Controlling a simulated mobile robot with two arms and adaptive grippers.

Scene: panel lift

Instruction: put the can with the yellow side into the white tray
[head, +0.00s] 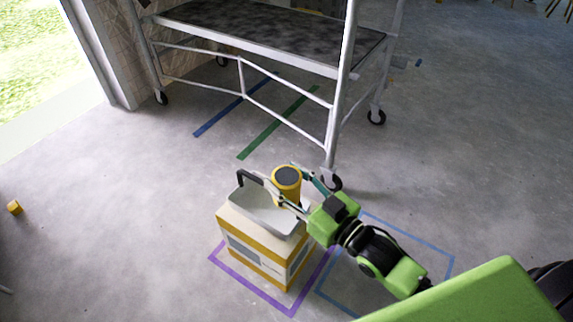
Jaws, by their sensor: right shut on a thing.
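The can with the yellow side (286,188) is upright, with a dark round top. My right gripper (287,193) is shut on it and holds it over the right part of the white tray (257,214). I cannot tell whether the can's bottom touches the tray floor. The tray sits on top of a white and yellow box (255,250) on the floor. The tray's right end is partly hidden by the can and my right gripper. My left gripper is not in view.
A wheeled metal scaffold (270,40) with a dark platform stands behind the box. Purple tape (262,301) and blue tape (408,236) mark the concrete floor. A small yellow cube (14,207) lies at the far left. The floor left of the box is clear.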

